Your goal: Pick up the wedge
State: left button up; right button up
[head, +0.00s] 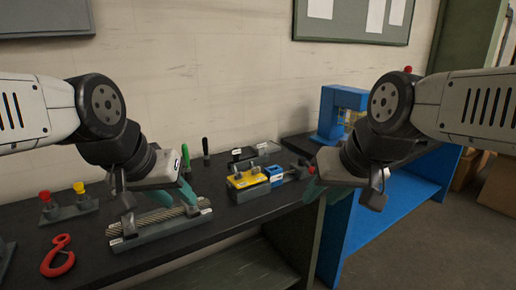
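I cannot tell for sure which thing is the wedge; no plain wedge shape stands out at this size. A yellow block (248,184) with grey pieces on top sits mid-bench, with a small blue block (274,174) at its right side. My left gripper (158,210) hangs above the grey ribbed tray (165,231), its fingers spread wide and nothing visible between them. My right gripper (343,194) is over the bench's right end, right of the blue block, fingers also spread and empty. The grippers and wrists hide parts of the bench behind them.
A red hook (58,258) lies at the bench's front left. A base with red and yellow knobs (68,208) stands behind it. Green (186,158) and black (205,148) handles stand at the back.

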aim_at(260, 148)
jog(key=i+l+u, duration=0.15)
jog(key=u, duration=0.9)
jog(key=i+l+u, duration=0.1)
jog(key=l+u, duration=0.3)
jog(key=l, duration=0.15)
jog(key=l+u, duration=0.45)
jog(key=l, duration=1.15)
jog(key=u, duration=0.05)
